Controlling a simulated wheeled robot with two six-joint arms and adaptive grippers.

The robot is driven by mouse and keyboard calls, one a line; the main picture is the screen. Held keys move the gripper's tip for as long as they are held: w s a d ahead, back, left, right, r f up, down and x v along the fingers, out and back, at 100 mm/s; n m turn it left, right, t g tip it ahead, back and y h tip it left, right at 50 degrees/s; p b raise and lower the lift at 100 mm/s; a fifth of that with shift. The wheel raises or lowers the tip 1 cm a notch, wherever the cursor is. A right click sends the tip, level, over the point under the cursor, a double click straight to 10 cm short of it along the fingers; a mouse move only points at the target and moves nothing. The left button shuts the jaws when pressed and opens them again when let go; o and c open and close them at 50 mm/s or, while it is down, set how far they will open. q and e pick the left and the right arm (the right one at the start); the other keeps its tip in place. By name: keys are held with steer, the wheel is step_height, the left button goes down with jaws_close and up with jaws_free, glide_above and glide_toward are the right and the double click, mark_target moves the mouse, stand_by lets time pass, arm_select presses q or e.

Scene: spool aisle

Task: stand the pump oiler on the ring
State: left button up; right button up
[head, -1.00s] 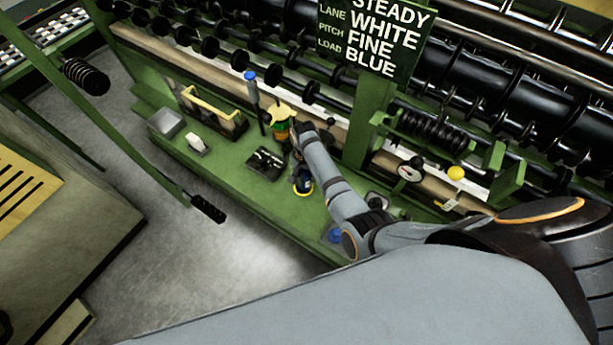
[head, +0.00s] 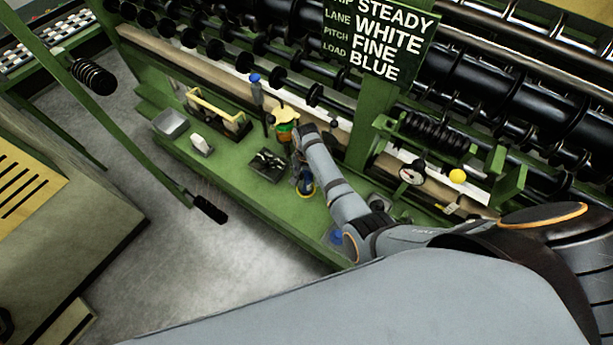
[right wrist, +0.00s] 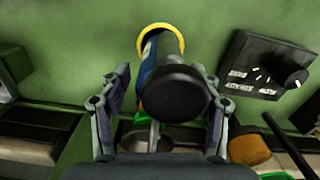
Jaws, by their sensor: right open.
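The pump oiler (head: 305,183), a dark blue body, stands on the green bench below my right gripper (head: 298,158) in the head view. In the right wrist view its round black top (right wrist: 173,93) faces the camera, with the blue body (right wrist: 150,58) behind it. The yellow ring (right wrist: 160,27) shows around the oiler's far end; it also shows in the head view (head: 308,194). The oiler looks about upright at the ring, but its base is hidden. My right gripper (right wrist: 162,85) is open, one finger on each side of the oiler, with gaps visible. My left gripper is out of view.
An orange-and-green container (head: 285,128) stands close behind the gripper. A toolbox with a yellow handle (head: 215,108) and a grey bin (head: 170,124) are farther left. Machine rollers border the bench's back.

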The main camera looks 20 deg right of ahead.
step_height(320, 180, up, 7)
steer(key=p, duration=0.5)
steer(key=shift+f+p, duration=0.2)
steer(key=shift+p, duration=0.15)
step_height(320, 180, up, 4)
steer(key=shift+f, duration=0.1)
steer(key=shift+r, duration=0.65)
